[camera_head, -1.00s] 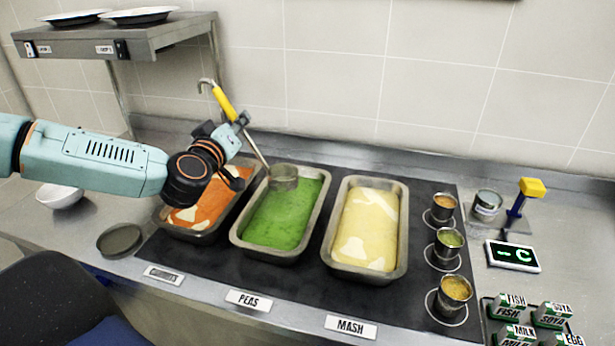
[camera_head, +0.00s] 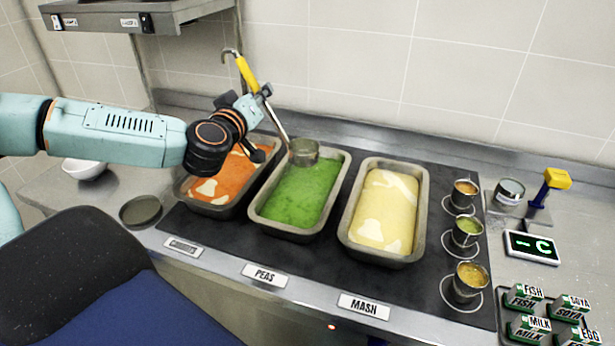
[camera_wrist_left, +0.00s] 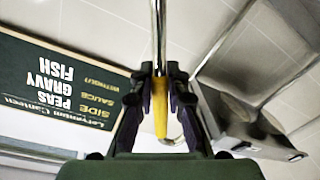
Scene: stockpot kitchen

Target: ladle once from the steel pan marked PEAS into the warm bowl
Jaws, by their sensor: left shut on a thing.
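The steel pan of green peas (camera_head: 262,213) stands in the middle of the dark mat, behind the PEAS label (camera_head: 265,275). My left gripper (camera_head: 262,97) is shut on the ladle's yellow handle (camera_head: 246,72), above the back of the pans. The ladle's steel cup (camera_head: 304,152) is at the back end of the peas pan; how deep it sits is hard to tell. In the left wrist view the yellow handle (camera_wrist_left: 160,105) is between both fingers. A white bowl (camera_head: 85,170) stands at the left on the counter, partly behind my left arm. My right gripper is not in view.
A pan of orange food (camera_head: 190,206) is left of the peas and a MASH pan (camera_head: 347,240) right. Several small pots (camera_head: 468,232) stand further right, near a display (camera_head: 532,246) and cartons (camera_head: 528,328). A dark round lid (camera_head: 140,210) lies left. A shelf (camera_head: 160,14) hangs above.

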